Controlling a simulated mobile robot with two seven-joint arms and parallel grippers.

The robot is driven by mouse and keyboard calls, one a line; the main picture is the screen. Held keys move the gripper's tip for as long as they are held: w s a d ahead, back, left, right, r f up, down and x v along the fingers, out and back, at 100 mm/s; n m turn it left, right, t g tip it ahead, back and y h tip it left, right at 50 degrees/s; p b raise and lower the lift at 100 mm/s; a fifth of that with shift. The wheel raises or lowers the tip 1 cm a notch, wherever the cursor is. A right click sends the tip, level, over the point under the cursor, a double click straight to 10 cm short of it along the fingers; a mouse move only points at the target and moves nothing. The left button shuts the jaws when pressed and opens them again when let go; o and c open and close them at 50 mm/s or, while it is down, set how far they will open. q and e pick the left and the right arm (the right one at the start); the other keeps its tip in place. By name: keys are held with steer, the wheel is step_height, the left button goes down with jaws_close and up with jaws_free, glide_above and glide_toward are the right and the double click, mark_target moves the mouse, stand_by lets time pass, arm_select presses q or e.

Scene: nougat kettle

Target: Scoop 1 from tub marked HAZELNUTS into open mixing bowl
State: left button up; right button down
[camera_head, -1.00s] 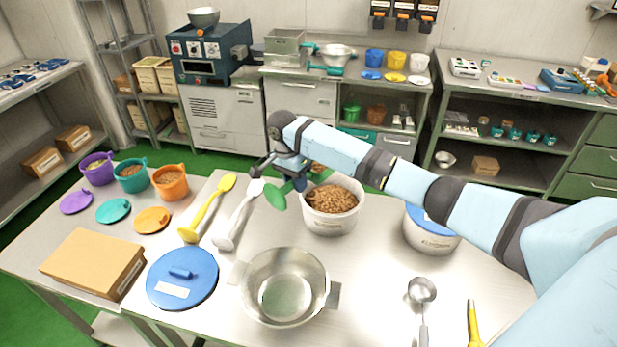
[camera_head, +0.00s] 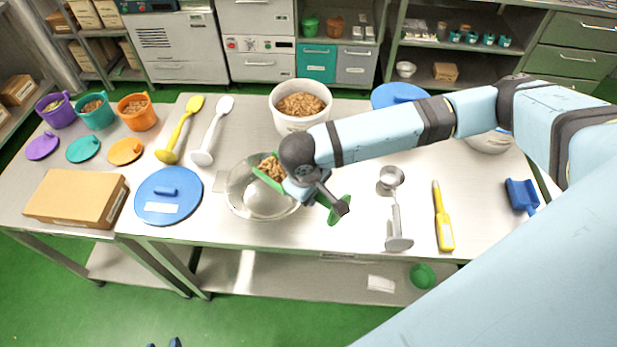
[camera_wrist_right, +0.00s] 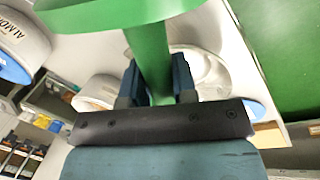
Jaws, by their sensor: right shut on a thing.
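A white tub (camera_head: 297,122) of brown nuts stands open at the back of the table; I cannot read its marking here. My right gripper (camera_head: 318,191) is shut on a green scoop (camera_head: 340,210), also in the wrist view (camera_wrist_right: 152,55). The scoop's nut-filled end (camera_head: 271,168) is over the bowl; my wrist hides part of both.
A tub with a blue lid (camera_head: 398,95) stands back right, partly behind my arm; a tub in the wrist view reads "ALMO" (camera_wrist_right: 15,32). A blue lid (camera_head: 168,196) and a cardboard box (camera_head: 75,198) lie left. A steel ladle (camera_head: 395,210) and yellow tool (camera_head: 442,220) lie right.

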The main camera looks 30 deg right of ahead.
steer(key=shift+w+f+g+b, duration=0.25)
steer(key=shift+f+g+b, duration=0.15)
steer(key=shift+f+b, duration=0.65)
steer(key=shift+w+a+r+g+h+b, duration=0.3)
steer(key=shift+w+r+g+h, duration=0.35)
steer(key=shift+g, duration=0.35)
steer(key=p, duration=0.1)
steer(key=r+g+p, duration=0.1)
steer(key=w+r+p, duration=0.1)
steer(key=shift+a+r+p, duration=0.15)
steer(key=shift+a+p, duration=0.15)
steer(key=shift+p, duration=0.1)
steer(key=w+g, duration=0.1)
steer(key=w+r+g+h, duration=0.1)
steer(key=w+a+g, duration=0.1)
steer(key=shift+r+n+h, duration=0.25)
steer(key=shift+r+n, duration=0.15)
steer(key=w+r+g, duration=0.1)
steer(key=w+a+r+g+h, duration=0.1)
steer(key=shift+w+r, duration=0.2)
steer(key=shift+w, duration=0.2)
steer(key=w+r+g, duration=0.1)
steer(key=w+a+r+g+h, duration=0.1)
steer(key=shift+w+n+g, duration=0.25)
steer(key=shift+n+g, duration=0.05)
steer(key=shift+g, duration=0.1)
